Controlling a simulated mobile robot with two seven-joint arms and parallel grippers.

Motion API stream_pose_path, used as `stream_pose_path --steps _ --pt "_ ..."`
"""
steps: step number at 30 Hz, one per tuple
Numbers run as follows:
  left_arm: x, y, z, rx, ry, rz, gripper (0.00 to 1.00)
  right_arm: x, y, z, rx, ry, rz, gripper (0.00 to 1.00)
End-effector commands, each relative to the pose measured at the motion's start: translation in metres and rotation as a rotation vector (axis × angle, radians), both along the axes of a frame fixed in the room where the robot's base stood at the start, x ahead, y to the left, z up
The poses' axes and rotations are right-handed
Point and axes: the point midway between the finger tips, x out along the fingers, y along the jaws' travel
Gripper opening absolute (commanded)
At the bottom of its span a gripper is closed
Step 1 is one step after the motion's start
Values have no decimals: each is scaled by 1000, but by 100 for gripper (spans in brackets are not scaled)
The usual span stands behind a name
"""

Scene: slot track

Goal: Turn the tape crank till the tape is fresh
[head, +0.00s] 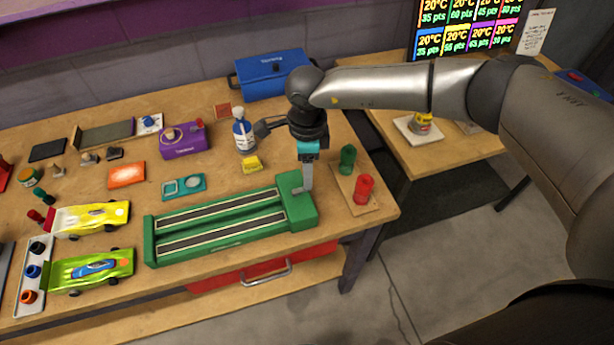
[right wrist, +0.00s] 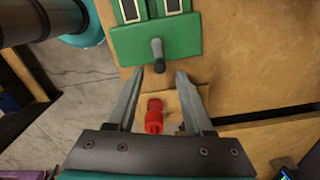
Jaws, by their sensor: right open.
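The green tape unit (head: 222,222) lies on the workbench, with two long pale-edged dark strips along its top and a raised block at its right end. A crank with a grey arm and dark knob (right wrist: 158,52) sticks out from that block in the right wrist view. My right gripper (head: 306,188) points down at the block and hides part of the crank in the head view. In the right wrist view my right gripper (right wrist: 160,72) is open, with the knob's end between its fingertips, apart from both. My left gripper is not in view.
A red cylinder (head: 363,190) and a green one (head: 347,158) stand on a wooden board right of the unit. A yellow block (head: 252,164), a white-and-blue bottle (head: 243,135) and a teal tray (head: 178,187) are behind it. Two toy cars, one yellow (head: 92,217), are at left.

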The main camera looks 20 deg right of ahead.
Motion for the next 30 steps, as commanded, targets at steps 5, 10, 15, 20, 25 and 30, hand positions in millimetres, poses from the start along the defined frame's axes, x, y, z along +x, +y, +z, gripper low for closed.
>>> stream_pose_path --steps 5,10,15,20,25,30 --pt "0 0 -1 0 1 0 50 0 0 -25 -1 1 0 52" --pt "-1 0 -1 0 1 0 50 0 0 -33 0 0 0 52" --pt "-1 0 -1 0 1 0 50 0 0 -33 0 0 1 52" --pt "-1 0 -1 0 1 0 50 0 0 -33 0 0 0 44" --pt "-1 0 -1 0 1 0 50 0 0 -33 0 0 0 25" --pt "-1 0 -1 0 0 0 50 0 0 -33 0 0 0 6"
